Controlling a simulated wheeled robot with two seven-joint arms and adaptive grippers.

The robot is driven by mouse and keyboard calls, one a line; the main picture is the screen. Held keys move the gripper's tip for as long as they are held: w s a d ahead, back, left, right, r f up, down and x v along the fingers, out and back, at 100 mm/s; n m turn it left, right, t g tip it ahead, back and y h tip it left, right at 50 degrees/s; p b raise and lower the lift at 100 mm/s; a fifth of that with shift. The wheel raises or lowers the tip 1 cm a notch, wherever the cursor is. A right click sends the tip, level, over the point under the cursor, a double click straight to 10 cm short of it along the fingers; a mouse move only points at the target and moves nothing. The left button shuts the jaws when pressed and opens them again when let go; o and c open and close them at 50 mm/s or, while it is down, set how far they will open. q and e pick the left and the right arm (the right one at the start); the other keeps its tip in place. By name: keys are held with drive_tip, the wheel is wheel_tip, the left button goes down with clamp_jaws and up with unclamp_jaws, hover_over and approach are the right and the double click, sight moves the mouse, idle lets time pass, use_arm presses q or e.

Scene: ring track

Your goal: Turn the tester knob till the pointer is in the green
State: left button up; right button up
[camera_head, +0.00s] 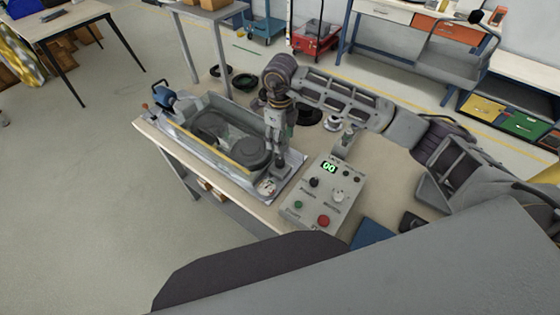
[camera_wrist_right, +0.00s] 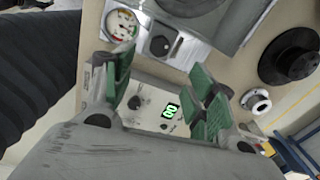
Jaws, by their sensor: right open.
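The tester's gauge (camera_wrist_right: 122,25) has a round white face with small coloured marks; I cannot make out which mark its pointer is on. It also shows in the head view (camera_head: 267,187). The black tester knob (camera_wrist_right: 160,46) sits beside the gauge on a grey plate. My left gripper is in neither view.
A grey control box (camera_head: 318,190) with a lit "00" display and several knobs and buttons stands right of the gauge. A long grey tray (camera_head: 240,157) lies left of the gripper. Black round parts (camera_wrist_right: 290,55) and a small white-ringed part (camera_wrist_right: 256,101) stand nearby.

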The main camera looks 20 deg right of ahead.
sight(280, 161)
wheel_tip(280, 161, down, 13)
drive_tip(key=shift+p, duration=1.25)
drive_tip(key=c, duration=1.1)
drive_tip(key=shift+o, duration=0.2)
drive_tip(key=shift+d+f+n+b, duration=0.1)
drive_tip(key=shift+n+b, duration=0.3)
drive_tip(key=shift+b, duration=0.4)
drive_tip(key=shift+n+b, duration=0.5)
drive_tip(key=shift+b, duration=0.2)
drive_tip(key=o, duration=1.1)
drive_tip(key=shift+c, duration=0.2)
